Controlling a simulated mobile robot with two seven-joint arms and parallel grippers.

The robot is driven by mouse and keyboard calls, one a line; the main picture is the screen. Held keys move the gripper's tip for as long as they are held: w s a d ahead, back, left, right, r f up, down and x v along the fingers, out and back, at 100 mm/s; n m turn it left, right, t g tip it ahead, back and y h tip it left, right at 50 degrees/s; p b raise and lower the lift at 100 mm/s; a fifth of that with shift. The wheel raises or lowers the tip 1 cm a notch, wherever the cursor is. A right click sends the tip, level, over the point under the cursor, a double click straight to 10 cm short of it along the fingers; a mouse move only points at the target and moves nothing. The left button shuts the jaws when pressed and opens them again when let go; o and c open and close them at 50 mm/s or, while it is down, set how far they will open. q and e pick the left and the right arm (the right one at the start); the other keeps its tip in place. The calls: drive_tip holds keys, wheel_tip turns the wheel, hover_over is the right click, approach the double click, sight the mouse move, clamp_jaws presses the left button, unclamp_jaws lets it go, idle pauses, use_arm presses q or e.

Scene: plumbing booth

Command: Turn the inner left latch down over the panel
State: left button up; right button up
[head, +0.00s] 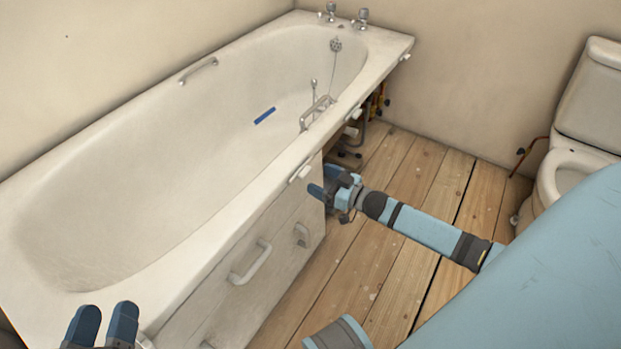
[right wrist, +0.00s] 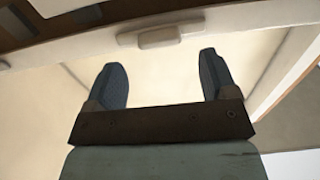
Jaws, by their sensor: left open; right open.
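A small white latch (head: 300,174) sits under the tub's front rim, above the right end of the white panel (head: 285,225). It looks like the inner left latch and seems to lie crosswise along the rim. My right gripper (head: 322,182) is open and empty just right of it, apart from it. In the right wrist view a pale latch block (right wrist: 148,38) lies crosswise beyond the open fingers (right wrist: 162,75), likely the same one. My left gripper (head: 104,322) is open and empty at the bottom left, near the tub rim.
The panel carries a white handle (head: 250,262). More white latches show along the rim, one farther right (head: 352,131) and one at the far end (head: 405,57). Right of the panel, pipes (head: 376,105) show in an open gap. A toilet (head: 575,165) stands right; the plank floor (head: 400,270) is clear.

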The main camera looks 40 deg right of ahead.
sight(308, 173)
use_arm(q)
drive_tip(key=shift+d+f+g+b, duration=0.1)
drive_tip(key=shift+f+g+b, duration=0.3)
drive_tip(key=shift+f, duration=0.65)
use_arm(e)
drive_tip(key=shift+x, duration=2.05)
drive_tip(key=c, duration=0.9)
use_arm(q)
drive_tip(key=shift+r, duration=0.1)
